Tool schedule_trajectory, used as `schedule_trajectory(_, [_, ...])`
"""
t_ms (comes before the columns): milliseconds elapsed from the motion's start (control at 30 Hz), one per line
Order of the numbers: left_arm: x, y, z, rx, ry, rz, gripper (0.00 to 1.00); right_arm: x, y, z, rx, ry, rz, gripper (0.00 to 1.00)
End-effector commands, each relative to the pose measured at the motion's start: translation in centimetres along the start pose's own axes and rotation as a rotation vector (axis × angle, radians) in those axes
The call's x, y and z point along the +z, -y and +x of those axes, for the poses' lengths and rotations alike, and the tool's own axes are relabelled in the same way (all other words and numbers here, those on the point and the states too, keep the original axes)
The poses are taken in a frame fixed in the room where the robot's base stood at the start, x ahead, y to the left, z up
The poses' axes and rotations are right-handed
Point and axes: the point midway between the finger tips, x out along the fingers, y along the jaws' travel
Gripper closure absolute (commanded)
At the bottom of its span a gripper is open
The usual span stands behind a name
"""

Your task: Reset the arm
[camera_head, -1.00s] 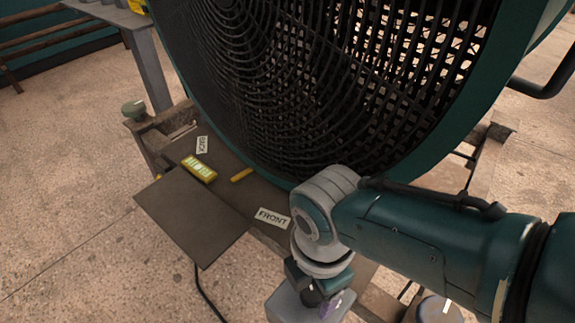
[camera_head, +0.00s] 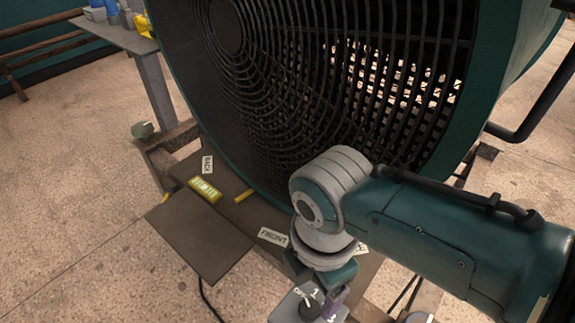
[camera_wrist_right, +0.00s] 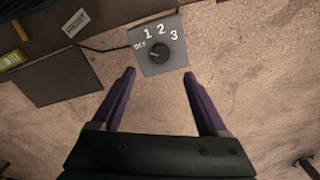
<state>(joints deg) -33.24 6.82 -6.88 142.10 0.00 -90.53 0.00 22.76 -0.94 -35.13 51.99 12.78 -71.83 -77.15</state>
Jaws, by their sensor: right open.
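My right arm reaches in from the right in the head view. My right gripper (camera_wrist_right: 159,76) is open and empty in the right wrist view, its two purple fingers spread apart. Just beyond the fingertips is a grey control box (camera_wrist_right: 174,65) with a black knob (camera_wrist_right: 153,55) and the marks OFF, 1, 2 and 3. The fingers are not closed on the knob. In the head view the control box (camera_head: 285,312) is at the bottom edge, partly hidden by my right wrist and a purple finger. My left gripper is in neither view.
A large fan with a dark grille (camera_head: 300,90) and green rim stands close behind my right arm. A base plate (camera_head: 205,235) bears a yellow level (camera_head: 204,190) and FRONT (camera_head: 272,237) and BACK (camera_head: 208,165) labels. A table (camera_head: 128,38) stands far left.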

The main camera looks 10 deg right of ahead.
Motion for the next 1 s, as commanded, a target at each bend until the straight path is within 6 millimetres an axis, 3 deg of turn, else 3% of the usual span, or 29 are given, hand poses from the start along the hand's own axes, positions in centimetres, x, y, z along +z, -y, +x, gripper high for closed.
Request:
schedule_trajectory(500, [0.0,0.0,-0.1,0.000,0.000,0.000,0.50,0.0,0.0,-0.2,0.000,-0.001,0.003,0.23])
schedule_trajectory(633, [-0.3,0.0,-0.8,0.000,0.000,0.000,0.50,-0.8,0.6,-1.1,0.013,-0.027,0.073,0.23])
schedule_trajectory(800, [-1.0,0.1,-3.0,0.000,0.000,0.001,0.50,-2.3,2.8,-4.8,0.056,-0.111,0.388,0.23])
schedule_trajectory(1000, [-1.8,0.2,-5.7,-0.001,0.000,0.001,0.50,-0.6,6.7,-11.5,0.120,-0.177,0.906,0.23])
